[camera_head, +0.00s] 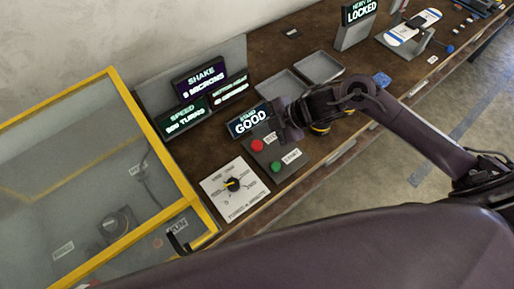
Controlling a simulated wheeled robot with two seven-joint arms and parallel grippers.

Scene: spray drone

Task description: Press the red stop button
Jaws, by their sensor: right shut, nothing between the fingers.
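The red stop button (257,145) is a round red cap on a dark panel (264,160) on the bench, with a small label beside it. A green button (276,167) sits on the same panel, nearer the bench's front edge. My right gripper (284,122) is shut and empty. In the picture it is just up and to the right of the red button and partly covers the label. The red cap is in plain view; I cannot tell how high the gripper is above the panel. My left gripper is not in view.
A yellow-framed clear enclosure (155,130) stands at left. A white dial plate (233,184) lies beside the button panel. Lit displays read SHAKE (200,77), SPEED (184,115) and GOOD (249,120). Grey trays (320,67) lie behind my right arm.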

